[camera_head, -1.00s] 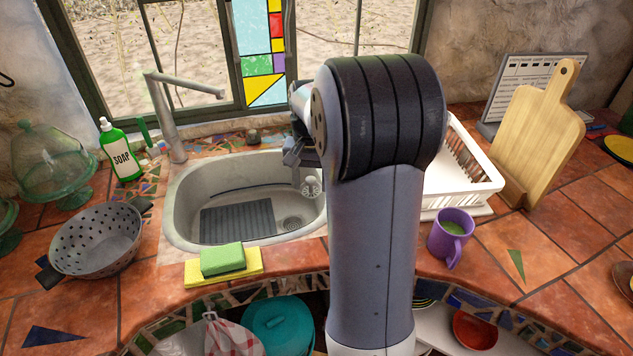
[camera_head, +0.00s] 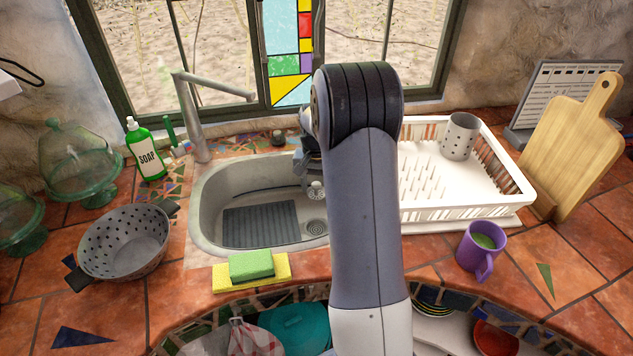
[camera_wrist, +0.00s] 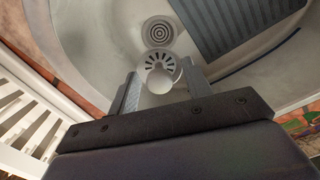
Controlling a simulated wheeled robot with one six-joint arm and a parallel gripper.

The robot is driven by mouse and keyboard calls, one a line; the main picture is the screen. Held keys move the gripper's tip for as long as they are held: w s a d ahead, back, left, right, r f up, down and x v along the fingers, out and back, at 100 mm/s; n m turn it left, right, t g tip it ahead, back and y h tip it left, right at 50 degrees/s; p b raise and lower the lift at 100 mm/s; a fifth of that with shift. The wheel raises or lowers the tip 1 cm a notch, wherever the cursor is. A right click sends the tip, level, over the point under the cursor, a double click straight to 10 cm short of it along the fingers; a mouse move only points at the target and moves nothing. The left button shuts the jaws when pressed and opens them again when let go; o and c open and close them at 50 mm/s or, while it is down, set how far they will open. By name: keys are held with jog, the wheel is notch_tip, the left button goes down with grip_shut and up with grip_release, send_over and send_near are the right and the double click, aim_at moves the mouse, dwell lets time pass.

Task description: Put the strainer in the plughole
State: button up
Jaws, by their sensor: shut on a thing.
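The strainer (camera_wrist: 160,72) is a small pale disc with dark slots and a round knob. My gripper (camera_wrist: 161,82) is shut on it, one finger on either side. In the head view, the strainer (camera_head: 316,188) hangs below my gripper (camera_head: 308,170) inside the sink. The plughole (camera_head: 316,227) is a round ringed drain in the sink floor, lower in the picture than the strainer and apart from it. In the wrist view, the plughole (camera_wrist: 158,32) shows uncovered just beyond the strainer's far edge. My arm hides part of the sink's right side.
The grey sink (camera_head: 209,185) has a dark ribbed mat (camera_head: 260,224) left of the plughole. A tap (camera_head: 193,120) stands at the back left. A white dish rack (camera_head: 465,212) stands right of my arm. A green sponge (camera_head: 252,265) lies at the sink's front edge.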

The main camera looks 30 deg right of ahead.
jog(key=b, duration=0.9)
send_over(318, 231)
jog(key=f, duration=1.4)
jog(key=shift+w, duration=0.35)
jog(key=shift+f+b, duration=0.5)
jog(key=shift+f, duration=0.25)
dwell(0.4)
jog(key=shift+s+a+f, duration=0.1)
jog(key=o, duration=1.1)
jog(key=shift+a+f, duration=0.1)
jog(key=shift+c, duration=0.2)
jog(key=shift+s, duration=0.1)
jog(key=shift+f, duration=0.1)
jog(key=shift+s+d, duration=0.1)
jog(key=shift+d, duration=0.15)
jog(key=c, duration=0.4)
